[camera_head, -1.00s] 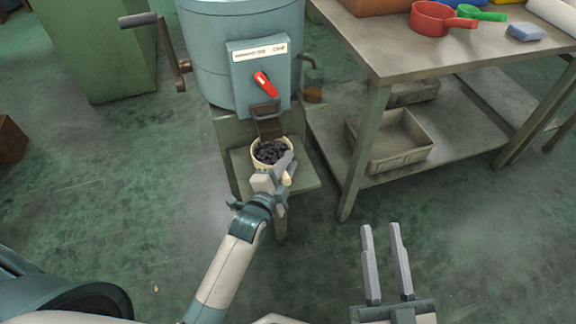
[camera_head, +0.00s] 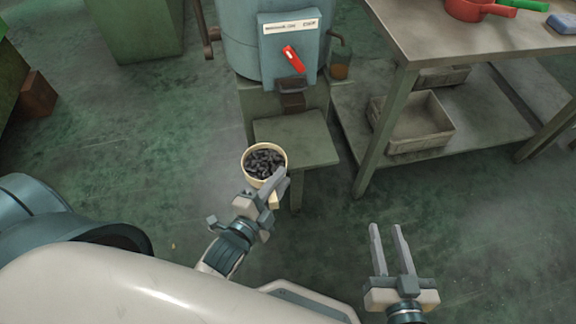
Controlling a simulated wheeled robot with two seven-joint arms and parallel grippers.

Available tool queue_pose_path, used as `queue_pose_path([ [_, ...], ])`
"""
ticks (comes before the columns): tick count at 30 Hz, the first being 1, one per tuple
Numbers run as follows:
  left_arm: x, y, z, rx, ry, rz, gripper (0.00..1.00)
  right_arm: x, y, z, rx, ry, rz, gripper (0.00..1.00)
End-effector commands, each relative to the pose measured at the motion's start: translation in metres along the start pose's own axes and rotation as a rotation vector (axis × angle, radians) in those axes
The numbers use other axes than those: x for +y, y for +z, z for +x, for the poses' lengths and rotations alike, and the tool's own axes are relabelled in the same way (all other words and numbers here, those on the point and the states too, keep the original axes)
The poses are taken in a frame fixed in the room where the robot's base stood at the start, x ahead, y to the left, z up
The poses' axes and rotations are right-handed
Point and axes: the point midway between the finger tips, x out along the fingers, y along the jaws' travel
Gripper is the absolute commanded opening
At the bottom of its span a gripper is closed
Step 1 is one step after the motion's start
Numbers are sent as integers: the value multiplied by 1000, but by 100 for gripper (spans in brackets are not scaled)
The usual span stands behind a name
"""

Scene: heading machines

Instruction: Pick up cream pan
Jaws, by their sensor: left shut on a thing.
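The cream pan (camera_head: 246,153) is round and full of dark pieces (camera_head: 265,162). My right gripper (camera_head: 390,243) is open and empty over the floor at the lower right.
A blue-grey machine (camera_head: 252,52) with a red lever (camera_head: 293,59) stands behind the shelf. A metal workbench (camera_head: 440,40) is at the right, with a red pan (camera_head: 478,9) on top and a grey tray (camera_head: 412,125) on its lower shelf. Open floor lies at the left.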

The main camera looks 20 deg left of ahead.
Motion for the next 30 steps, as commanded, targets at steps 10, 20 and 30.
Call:
queue_pose_path([
  [10, 0, 0, -12, 1, -3, 1, 0, 1, 4, 0, -24, 2, 2, 31],
  [20, 0, 0, -12, 2, -3, 1, 0, 1, 4, 0, -24, 2, 2, 31],
  [30, 0, 0, -12, 2, -3, 1, 0, 1, 4, 0, -23, 2, 2, 31],
])
